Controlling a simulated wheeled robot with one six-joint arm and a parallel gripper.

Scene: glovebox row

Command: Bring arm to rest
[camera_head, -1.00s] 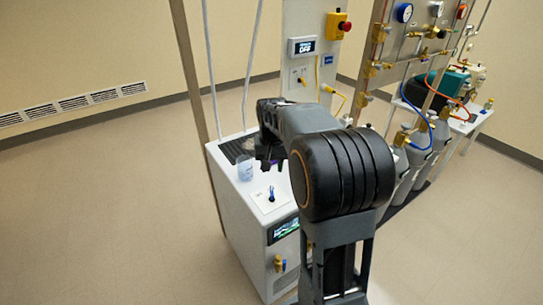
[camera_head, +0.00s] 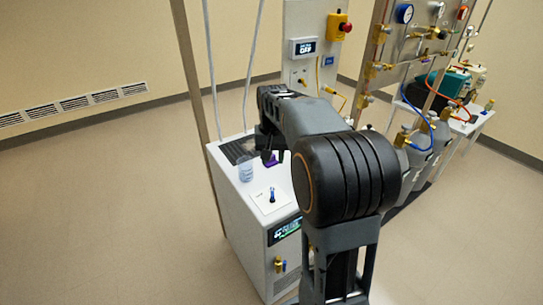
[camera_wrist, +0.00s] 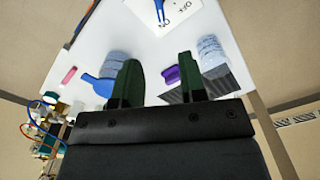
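My arm reaches out over a white cabinet (camera_head: 240,205), with my gripper (camera_head: 268,152) above its top. In the wrist view my gripper (camera_wrist: 160,75) has its two dark green fingers well apart. I see nothing held between them, only the white top and a purple item (camera_wrist: 172,75) beside the right finger. The purple item also shows in the head view (camera_head: 277,158), by the gripper. My forearm hides part of the cabinet top.
A clear bluish beaker (camera_head: 245,170) and a blue lever on a label plate (camera_head: 272,196) stand on the cabinet. A panel with a red emergency button (camera_head: 345,27) rises behind. Gas cylinders (camera_head: 420,140) and piping stand at right. The floor at left is clear.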

